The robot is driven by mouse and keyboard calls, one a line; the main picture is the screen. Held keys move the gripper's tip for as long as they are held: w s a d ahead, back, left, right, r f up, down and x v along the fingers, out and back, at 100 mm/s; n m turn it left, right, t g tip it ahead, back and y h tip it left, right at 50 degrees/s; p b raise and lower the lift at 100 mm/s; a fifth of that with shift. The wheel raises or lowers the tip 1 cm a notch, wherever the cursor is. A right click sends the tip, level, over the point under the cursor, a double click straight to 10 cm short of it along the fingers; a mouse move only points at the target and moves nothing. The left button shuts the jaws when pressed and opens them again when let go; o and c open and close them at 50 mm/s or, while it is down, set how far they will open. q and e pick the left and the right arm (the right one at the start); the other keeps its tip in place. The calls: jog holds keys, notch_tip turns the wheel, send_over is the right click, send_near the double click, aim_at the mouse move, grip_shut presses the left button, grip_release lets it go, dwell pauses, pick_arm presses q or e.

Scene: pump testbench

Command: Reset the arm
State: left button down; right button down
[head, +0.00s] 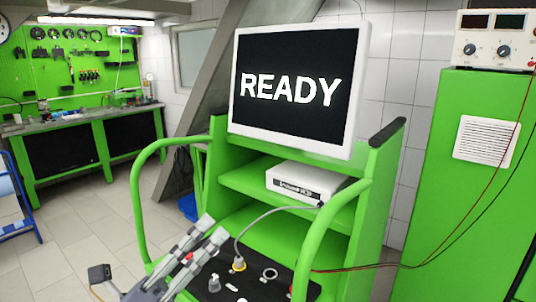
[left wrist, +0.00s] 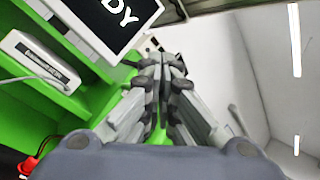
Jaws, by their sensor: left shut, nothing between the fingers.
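My left gripper (head: 208,232) reaches up from the lower middle of the head view, over the front of the green testbench (head: 328,245). Its two grey fingers are shut with nothing held. The left wrist view shows the same gripper (left wrist: 163,66) with its fingertips together, pointing past the monitor's lower right corner. The monitor (head: 297,88) on the bench shows READY; part of it also shows in the left wrist view (left wrist: 115,25). My right gripper is in neither view.
Green handrails (head: 143,215) curve around the front. A white box (head: 300,182) sits on the shelf. A power supply (head: 495,40) tops the green cabinet (head: 460,150).

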pick_arm(q)
jog(key=w+a+f+n+t+y, duration=0.35)
jog(key=a+n+y, duration=0.25)
jog(key=n+y, duration=0.3)
jog(key=w+a+f+n+t+y, duration=0.2)
jog(key=a+f+n+y, duration=0.4)
jog(key=n, duration=0.5)
jog(key=s+a+f+n+g+y, duration=0.25)
jog(key=f+n+g, duration=0.2)
jog(key=f, duration=0.35)
jog(key=s+a+f+n+g+y, duration=0.1)
jog(key=a+f+n+g+y, duration=0.15)
jog(key=f+n, duration=0.4)
jog(key=s+d+f+n+g+h, duration=0.1)
jog(key=s+d+f+n+g, duration=0.3)
jog(key=s+f, duration=0.6)
jog(key=s+d+f+g+h, duration=0.1)
jog(key=s+f+g, duration=0.6)
jog(key=s+f, duration=0.25)
notch_tip(320, 180, down, 27)
jog(key=s+g, duration=0.2)
jog(key=s, duration=0.1)
jog(key=s+a+f, duration=0.2)
jog(key=s+f, duration=1.3)
jog(key=s, duration=0.1)
jog(key=shift+a+f+g+y, duration=0.2)
jog(key=shift+a+g+y, duration=0.05)
jog(key=shift+g+y, duration=0.1)
